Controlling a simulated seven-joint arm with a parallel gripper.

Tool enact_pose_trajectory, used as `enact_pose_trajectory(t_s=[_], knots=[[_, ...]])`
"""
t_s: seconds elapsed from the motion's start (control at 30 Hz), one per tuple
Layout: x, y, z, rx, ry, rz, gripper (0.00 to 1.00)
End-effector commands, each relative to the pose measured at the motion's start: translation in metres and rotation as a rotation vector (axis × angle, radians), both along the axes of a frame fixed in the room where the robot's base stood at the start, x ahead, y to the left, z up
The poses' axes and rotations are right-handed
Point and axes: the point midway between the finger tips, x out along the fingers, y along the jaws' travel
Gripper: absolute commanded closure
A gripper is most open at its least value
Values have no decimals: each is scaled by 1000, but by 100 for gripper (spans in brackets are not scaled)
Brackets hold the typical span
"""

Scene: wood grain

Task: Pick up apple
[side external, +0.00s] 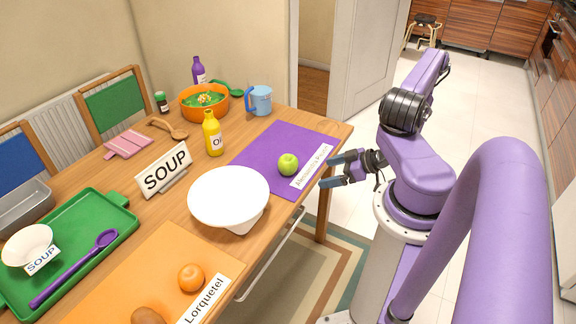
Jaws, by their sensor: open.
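A green apple (288,164) sits on the purple placemat (262,150) near the right end of the wooden table. It stands close to a white name card (312,166) at the mat's edge. My gripper (326,171) is open and empty just right of the apple, around the table's edge. Its fingers point left toward the apple and appear apart from it. The gripper's exact height relative to the apple is hard to tell from this view.
A white bowl (228,196) stands left of the apple. A yellow oil bottle (212,135), an orange salad bowl (204,101) and a blue mug (259,100) are behind. An orange mat (128,283) holds an orange (191,277). A green tray (112,238) is at left.

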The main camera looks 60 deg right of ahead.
Motion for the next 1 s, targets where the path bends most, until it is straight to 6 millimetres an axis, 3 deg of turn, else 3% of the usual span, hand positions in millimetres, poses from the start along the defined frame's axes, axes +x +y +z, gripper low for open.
enact_pose_trajectory(t_s=[0.13, 0.33, 0.87, 1.0], knots=[[4, -5, 12, 10, -112, -142, 3], [6, -10, 19, 4, -173, -218, 3], [28, -10, 10, 4, -172, -213, 3], [44, -9, 3, 1, -171, -210, 3]])
